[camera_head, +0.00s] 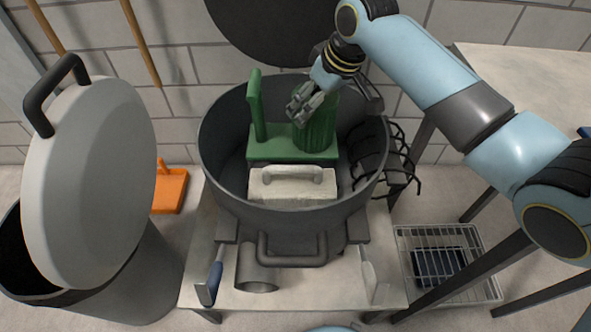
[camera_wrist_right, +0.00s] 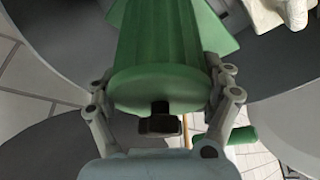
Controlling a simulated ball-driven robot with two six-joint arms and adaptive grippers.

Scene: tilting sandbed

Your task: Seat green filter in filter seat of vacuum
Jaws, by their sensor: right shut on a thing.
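The vacuum is an open dark grey drum (camera_head: 213,150) on a low stand. I cannot tell whether filter and plate are separate pieces, and the filter seat is hidden or not distinguishable. My right gripper (camera_head: 303,106) is shut on the filter's upper end. In the right wrist view, its fingers (camera_wrist_right: 162,105) flank the filter's round green end (camera_wrist_right: 160,88), which has a dark knob. My left gripper is not in view.
A cream block with a handle (camera_head: 292,187) sits in the drum's front. A big grey lid (camera_head: 95,190) leans over a bin at left. Black curved prongs (camera_head: 385,160) are at the drum's right. A wire basket (camera_head: 450,265) and table legs lie farther right.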

